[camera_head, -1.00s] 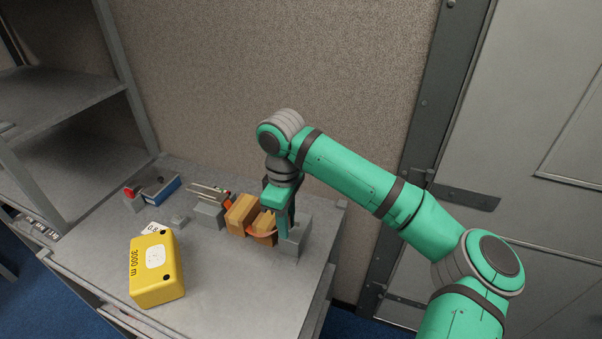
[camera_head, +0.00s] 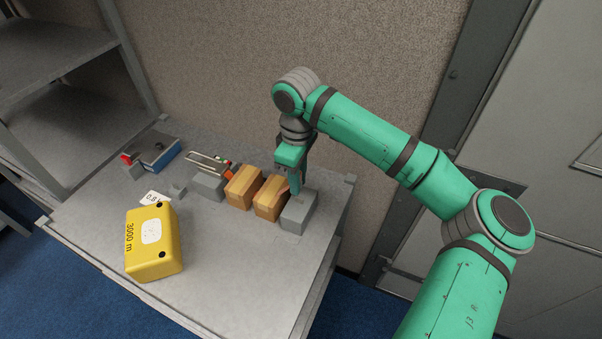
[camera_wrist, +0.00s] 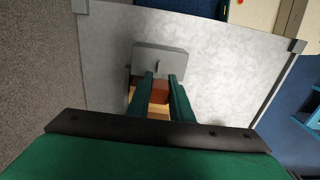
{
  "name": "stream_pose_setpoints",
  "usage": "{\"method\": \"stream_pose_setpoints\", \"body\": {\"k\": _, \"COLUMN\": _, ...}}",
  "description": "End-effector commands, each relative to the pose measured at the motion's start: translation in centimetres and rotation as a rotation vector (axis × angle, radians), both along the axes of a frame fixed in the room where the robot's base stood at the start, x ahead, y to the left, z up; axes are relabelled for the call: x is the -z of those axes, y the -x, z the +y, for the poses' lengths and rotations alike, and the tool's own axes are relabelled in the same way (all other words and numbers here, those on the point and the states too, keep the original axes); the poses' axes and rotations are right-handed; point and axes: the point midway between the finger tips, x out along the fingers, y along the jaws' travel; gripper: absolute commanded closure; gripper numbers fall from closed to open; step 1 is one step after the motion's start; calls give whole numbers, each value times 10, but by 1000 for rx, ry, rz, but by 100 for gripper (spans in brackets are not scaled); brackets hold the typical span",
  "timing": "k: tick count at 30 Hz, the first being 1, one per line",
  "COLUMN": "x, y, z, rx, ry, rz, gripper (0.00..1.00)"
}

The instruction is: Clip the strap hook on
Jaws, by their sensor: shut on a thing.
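My gripper (camera_head: 297,190) points down over the right end of the row of blocks on the bench. In the wrist view, my gripper (camera_wrist: 163,77) has its two fingers closed on a red-brown piece, which looks like the strap hook end (camera_wrist: 160,92). An orange strip of strap (camera_head: 285,190) shows beside the fingers in the head view. A grey block (camera_head: 298,214) stands at the right end, just by the fingertips; in the wrist view the grey block (camera_wrist: 160,56) lies just ahead of them. The fingers hide most of the hook, and I cannot tell whether it touches the block.
Two tan blocks (camera_head: 256,192) stand left of the grey block. Further left are a grey holder (camera_head: 209,186) with metal rods, a blue-sided box (camera_head: 160,158) and a yellow case (camera_head: 151,245). The front right of the bench (camera_head: 235,265) is clear. A wall stands behind.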

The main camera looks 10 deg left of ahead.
Motion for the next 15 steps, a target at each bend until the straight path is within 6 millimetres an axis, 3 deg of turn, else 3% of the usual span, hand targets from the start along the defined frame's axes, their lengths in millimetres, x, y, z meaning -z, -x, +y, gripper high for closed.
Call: {"method": "stream_pose_setpoints", "body": {"k": 15, "x": 30, "y": -1, "z": -4, "rx": 8, "ry": -1, "rz": 1, "gripper": 100}}
